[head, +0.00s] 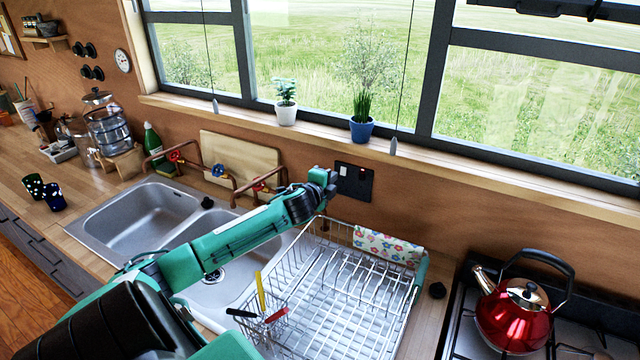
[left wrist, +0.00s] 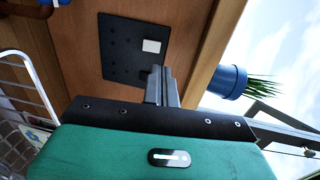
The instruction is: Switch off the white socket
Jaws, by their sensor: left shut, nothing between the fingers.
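The socket (head: 358,184) is a black plate on the brown wall below the window sill, with a small white switch (head: 343,171) and a small reddish spot at its top. In the left wrist view, the plate (left wrist: 119,60) has dark holes, and the white switch (left wrist: 151,46) shows clear of the fingers. My left gripper (head: 330,184) is at the plate's left edge in the head view. Its fingers (left wrist: 162,84) are shut and empty, with tips close to the plate's lower right part. I cannot tell whether they touch it. My right gripper is not in view.
A wire dish rack (head: 345,290) with a flowered cloth (head: 388,246) lies below the socket. Copper taps (head: 262,187) and a wooden board (head: 240,155) stand to the left. A blue plant pot (head: 361,129) sits on the sill above. A red kettle (head: 513,320) stands right.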

